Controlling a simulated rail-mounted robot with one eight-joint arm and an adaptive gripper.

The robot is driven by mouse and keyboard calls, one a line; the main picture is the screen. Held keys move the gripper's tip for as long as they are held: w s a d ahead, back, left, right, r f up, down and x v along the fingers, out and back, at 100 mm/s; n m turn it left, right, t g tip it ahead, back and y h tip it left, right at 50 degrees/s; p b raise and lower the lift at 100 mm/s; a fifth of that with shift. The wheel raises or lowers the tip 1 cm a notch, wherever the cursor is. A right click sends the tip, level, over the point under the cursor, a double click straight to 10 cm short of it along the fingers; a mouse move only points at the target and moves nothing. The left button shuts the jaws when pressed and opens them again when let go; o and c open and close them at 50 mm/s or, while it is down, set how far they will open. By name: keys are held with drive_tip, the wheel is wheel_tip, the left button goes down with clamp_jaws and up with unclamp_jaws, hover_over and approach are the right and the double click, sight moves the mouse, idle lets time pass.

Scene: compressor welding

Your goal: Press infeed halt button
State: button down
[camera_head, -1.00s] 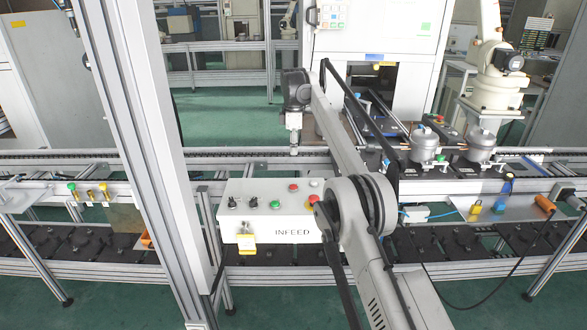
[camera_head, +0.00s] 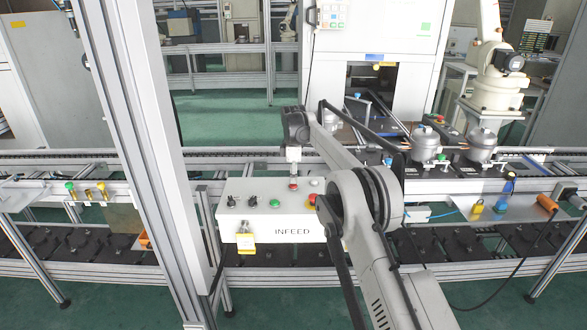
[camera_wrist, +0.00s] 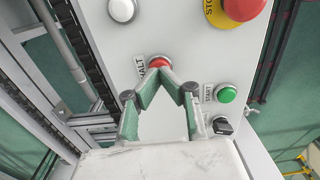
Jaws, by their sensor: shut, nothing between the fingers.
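The white INFEED control box (camera_head: 262,222) stands in front of the conveyor. The red halt button (camera_wrist: 158,62), labelled HALT, shows in the wrist view, partly hidden by my fingertips. In the head view the red button (camera_head: 293,187) sits near the box's back edge. My gripper (camera_wrist: 160,74) is shut and empty, its green-padded fingertips together at the near edge of the halt button. In the head view my gripper (camera_head: 293,176) points down right over the button. I cannot tell whether the tips touch it or whether it is pressed in.
Close by on the panel are a green START button (camera_wrist: 226,94), a black knob (camera_wrist: 222,126), a white button (camera_wrist: 122,9) and a large red-and-yellow stop button (camera_wrist: 238,9). A metal post (camera_head: 150,150) stands left of the box. The conveyor (camera_head: 240,158) runs behind.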

sight(294, 185)
drive_tip(key=shift+f, duration=0.5)
drive_tip(key=shift+s+f+b, duration=0.1)
drive_tip(key=shift+f+b, duration=0.65)
drive_tip(key=shift+f, duration=0.2)
wheel_tip(294, 185, up, 14)
drive_tip(key=p, duration=0.1)
drive_tip(key=shift+r, duration=0.15)
idle(0.6)
